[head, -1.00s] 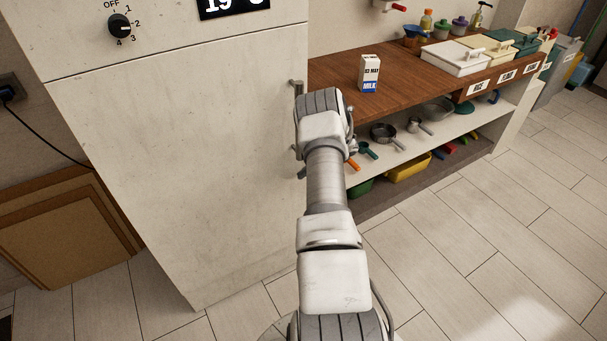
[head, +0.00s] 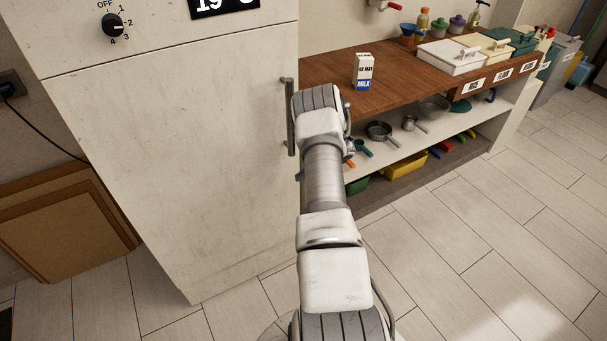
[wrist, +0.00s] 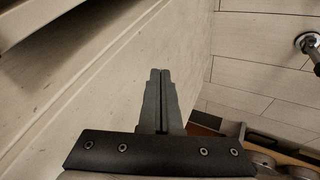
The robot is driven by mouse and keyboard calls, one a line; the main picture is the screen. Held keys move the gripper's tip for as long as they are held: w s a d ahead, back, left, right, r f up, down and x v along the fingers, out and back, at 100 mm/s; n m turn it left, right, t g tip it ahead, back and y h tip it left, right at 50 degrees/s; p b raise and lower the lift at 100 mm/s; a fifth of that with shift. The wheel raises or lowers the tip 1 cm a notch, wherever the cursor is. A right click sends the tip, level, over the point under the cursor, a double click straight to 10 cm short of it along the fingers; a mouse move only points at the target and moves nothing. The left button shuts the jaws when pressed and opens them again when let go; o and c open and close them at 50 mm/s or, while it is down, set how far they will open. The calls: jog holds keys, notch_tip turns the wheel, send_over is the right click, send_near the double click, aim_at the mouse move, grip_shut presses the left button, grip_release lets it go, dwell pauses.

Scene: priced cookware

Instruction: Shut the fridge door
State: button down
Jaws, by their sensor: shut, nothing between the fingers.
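The fridge is a tall white cabinet with its large lower door (head: 180,160) filling the left of the head view. The door looks close to flush with the panel above; I cannot tell if a gap remains. Its vertical metal handle (head: 290,115) is on the right edge, just left of my forearm. My gripper (wrist: 160,75) is shut and empty in the wrist view, its fingers beside a pale flat surface (wrist: 100,85) that looks like the door. I cannot tell whether they touch. In the head view my own arm hides the fingers.
A wooden counter (head: 400,75) right of the fridge bears a milk carton (head: 363,72) and lidded bins. Pans and a yellow tray (head: 404,166) are on the shelves below. Brown boards (head: 65,225) lean at the left. The tiled floor at the right is clear.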

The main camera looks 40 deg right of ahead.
jog(key=p+v, duration=0.1)
jog(key=v, duration=0.9)
jog(key=shift+s+d, duration=0.15)
jog(key=shift+d, duration=0.1)
jog(key=shift+s, duration=0.1)
